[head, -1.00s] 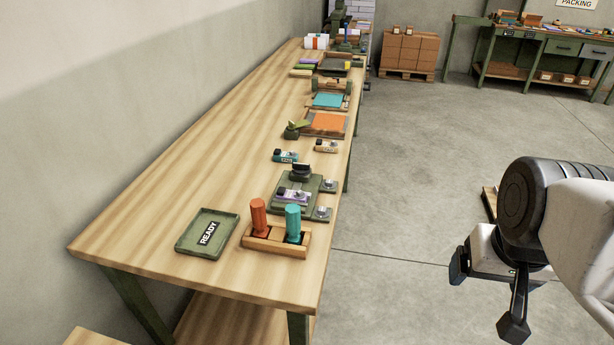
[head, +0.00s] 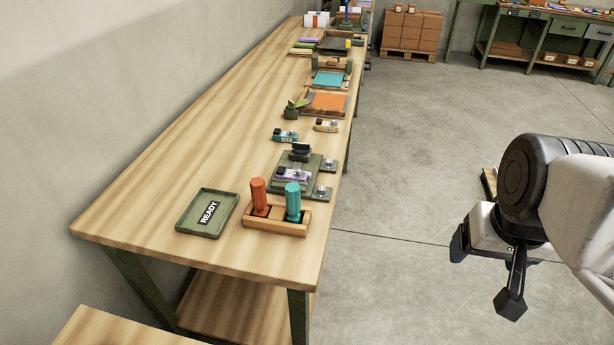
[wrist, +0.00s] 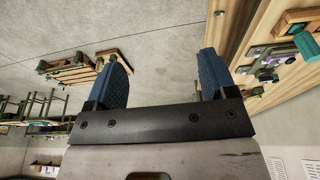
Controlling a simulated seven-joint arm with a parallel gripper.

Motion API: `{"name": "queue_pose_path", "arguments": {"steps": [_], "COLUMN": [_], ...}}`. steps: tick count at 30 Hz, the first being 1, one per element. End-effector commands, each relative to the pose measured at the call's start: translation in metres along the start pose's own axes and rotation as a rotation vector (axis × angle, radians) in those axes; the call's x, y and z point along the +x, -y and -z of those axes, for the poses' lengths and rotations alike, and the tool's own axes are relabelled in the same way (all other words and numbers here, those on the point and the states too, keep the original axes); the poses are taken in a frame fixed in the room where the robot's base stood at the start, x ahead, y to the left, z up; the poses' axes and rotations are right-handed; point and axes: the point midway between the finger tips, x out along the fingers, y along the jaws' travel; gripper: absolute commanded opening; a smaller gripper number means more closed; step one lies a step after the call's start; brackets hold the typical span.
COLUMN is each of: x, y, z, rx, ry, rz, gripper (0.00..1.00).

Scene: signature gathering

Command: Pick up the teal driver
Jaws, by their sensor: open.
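The teal driver (head: 293,203) stands upright, handle up, in the right slot of a small wooden holder (head: 275,228) near the front right of the long bench. An orange-red driver (head: 259,196) stands in the slot to its left. My gripper (head: 484,273) is over the floor, right of the bench and well apart from the drivers. In the wrist view my gripper (wrist: 163,62) shows two blue fingers spread wide with nothing between them. A greenish handle shows at that view's right edge; I cannot tell for sure that it is the teal driver.
A green READY tray (head: 207,213) lies left of the holder. A green fixture (head: 296,178) with a purple part sits just behind it, with teal (head: 285,135) and tan (head: 326,125) parts further back. The bench's left side is clear. A low wooden pallet (head: 489,183) lies behind my arm.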

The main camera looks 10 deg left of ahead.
Motion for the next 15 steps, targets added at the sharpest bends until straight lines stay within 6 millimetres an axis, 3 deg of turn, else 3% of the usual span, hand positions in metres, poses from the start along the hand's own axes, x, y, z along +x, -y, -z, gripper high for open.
{"name": "queue_pose_path", "arguments": {"steps": [15], "x": [0.0002], "y": [0.0043], "z": [0.0063], "rx": [0.024], "ry": [0.005], "rz": [0.003], "gripper": [0.66]}}
